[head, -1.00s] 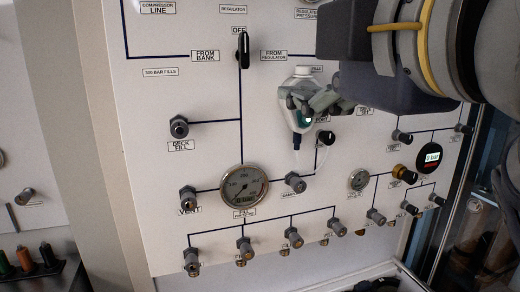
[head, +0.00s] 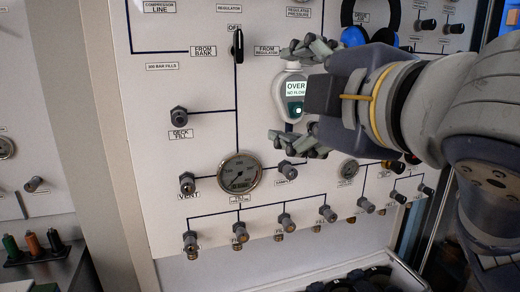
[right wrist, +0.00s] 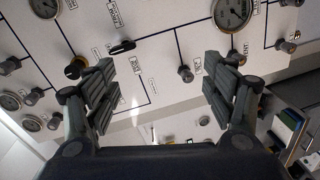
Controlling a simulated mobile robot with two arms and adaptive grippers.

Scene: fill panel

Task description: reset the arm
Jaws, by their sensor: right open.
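My right gripper (head: 278,95) comes in from the right in the head view. Its fingers are spread wide, one above and one below a white handheld device (head: 292,88). The device has a green-white screen reading "OVER" and "NO FLOW", and it appears upright in front of the panel. In the right wrist view, my right gripper (right wrist: 160,65) is open with nothing between its fingers. My left gripper is not in view.
The white fill panel (head: 180,215) carries a black selector knob (head: 238,45), a round gauge (head: 240,175) and several valve knobs. Blue ear defenders (head: 352,36) are at the upper right. Colored bottles (head: 32,243) stand at the lower left.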

